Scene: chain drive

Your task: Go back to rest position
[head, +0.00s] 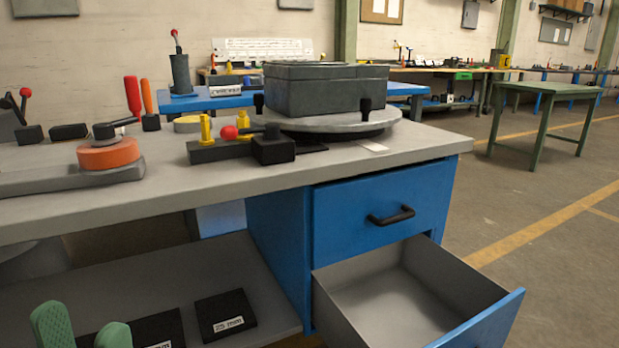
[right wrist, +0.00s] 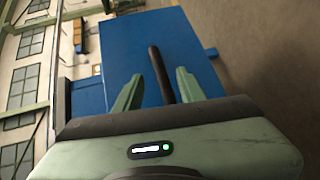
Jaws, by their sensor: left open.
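My left gripper (head: 82,328) shows only by its green fingertips at the bottom left of the head view. The tips are apart, in front of the shelf under the bench. My right gripper (right wrist: 170,75) is outside the head view. In the right wrist view its green fingers are spread, with a black bar handle (right wrist: 160,72) between them and gaps on both sides. Behind the handle is a blue panel (right wrist: 125,50). In the head view a lower drawer (head: 400,300) stands pulled out and looks empty. The blue drawer above it (head: 350,212) is closed, with a black handle (head: 391,215).
The grey bench top (head: 220,180) carries a metal box (head: 325,90) on a round plate (head: 335,122), a clamp fixture (head: 250,148) and an orange disc (head: 108,154). Black blocks (head: 226,315) lie on the lower shelf. Open floor (head: 540,180) lies to the right.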

